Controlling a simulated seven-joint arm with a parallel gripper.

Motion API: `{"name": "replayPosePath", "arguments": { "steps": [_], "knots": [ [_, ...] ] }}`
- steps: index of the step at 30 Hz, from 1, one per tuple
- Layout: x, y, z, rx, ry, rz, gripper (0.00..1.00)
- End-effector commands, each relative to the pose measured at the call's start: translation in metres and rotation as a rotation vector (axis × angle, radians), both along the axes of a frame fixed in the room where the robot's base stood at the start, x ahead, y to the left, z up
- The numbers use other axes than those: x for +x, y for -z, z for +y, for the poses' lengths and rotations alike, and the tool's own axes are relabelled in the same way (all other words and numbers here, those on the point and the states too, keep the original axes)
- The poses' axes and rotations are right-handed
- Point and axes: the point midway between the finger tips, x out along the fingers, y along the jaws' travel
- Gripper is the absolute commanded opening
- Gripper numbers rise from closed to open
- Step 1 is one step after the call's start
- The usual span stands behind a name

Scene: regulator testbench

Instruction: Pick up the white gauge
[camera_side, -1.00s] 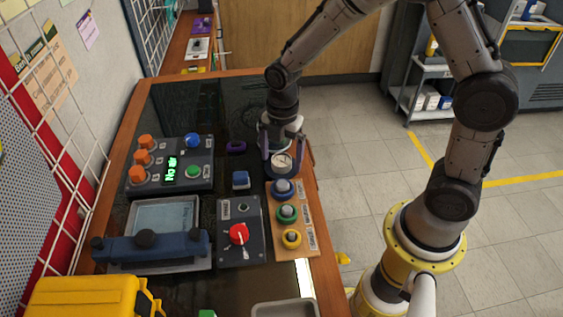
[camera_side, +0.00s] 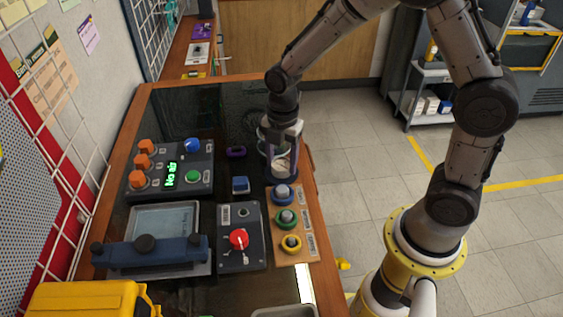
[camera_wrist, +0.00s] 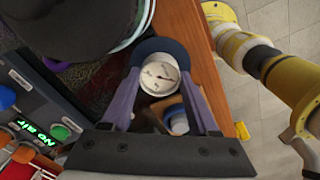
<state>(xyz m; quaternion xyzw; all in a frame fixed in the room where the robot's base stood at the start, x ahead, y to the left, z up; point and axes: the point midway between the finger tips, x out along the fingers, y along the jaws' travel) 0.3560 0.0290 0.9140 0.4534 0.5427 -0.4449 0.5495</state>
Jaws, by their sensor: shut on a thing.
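The white gauge (camera_side: 281,166) has a round pale dial with a dark needle. It is at the right edge of the bench, above the row of ringed fittings. In the wrist view the gauge (camera_wrist: 160,74) lies between the two purple fingers, with a dark blue round base around its far side. My gripper (camera_side: 281,160) is shut on the gauge from both sides; its fingers also show in the wrist view (camera_wrist: 160,82). The gauge seems close to its dark blue base; I cannot tell whether it is lifted clear.
A wooden board (camera_side: 303,240) with blue, green and yellow ringed fittings is just in front. A small blue block (camera_side: 240,185), a red-knob panel (camera_side: 239,238) and an orange-knob box (camera_side: 170,172) are to the left. Open floor lies right of the bench.

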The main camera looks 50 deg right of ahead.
Motion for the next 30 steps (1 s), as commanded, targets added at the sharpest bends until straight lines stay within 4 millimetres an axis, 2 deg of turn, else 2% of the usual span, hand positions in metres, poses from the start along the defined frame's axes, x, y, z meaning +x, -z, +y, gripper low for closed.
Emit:
{"name": "replayPosePath", "arguments": {
  "steps": [8, 16, 24, 30],
  "knots": [
    [-0.003, -0.034, 0.0, 0.0, 0.0, -0.007, 0.01],
    [-0.055, -0.094, -0.004, 0.001, 0.0, -0.009, 0.01],
    [-0.111, -0.115, -0.009, 0.0, 0.0, -0.004, 0.01],
    [-0.132, -0.125, -0.011, 0.0, 0.0, -0.004, 0.01]
  ]
}}
